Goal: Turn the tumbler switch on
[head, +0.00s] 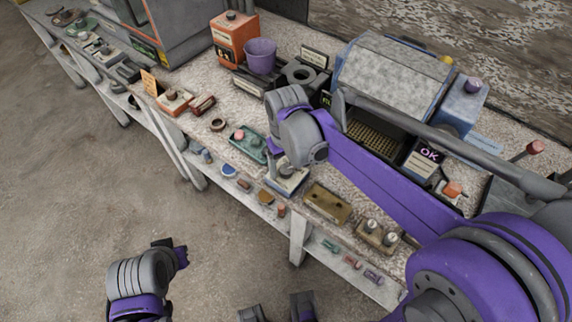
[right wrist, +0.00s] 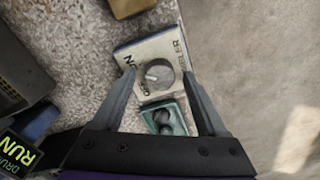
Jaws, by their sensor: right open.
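The tumbler switch (right wrist: 174,52) is a box with a pale top plate, partly readable lettering and a round grey knob (right wrist: 158,74). In the head view its box (head: 289,183) sits near the bench's front edge, partly hidden by my right gripper. My right gripper (right wrist: 159,76) is open above it, its two fingers either side of the knob in the wrist view. I cannot tell whether they touch it, or which way the knob points. My left gripper (head: 178,252) is low at the left, away from the bench; its jaws do not show clearly.
A teal box (head: 247,146) with two buttons stands close beside the switch. A brass plate (head: 327,203) lies on its other side. Small parts lie on the lower shelf.

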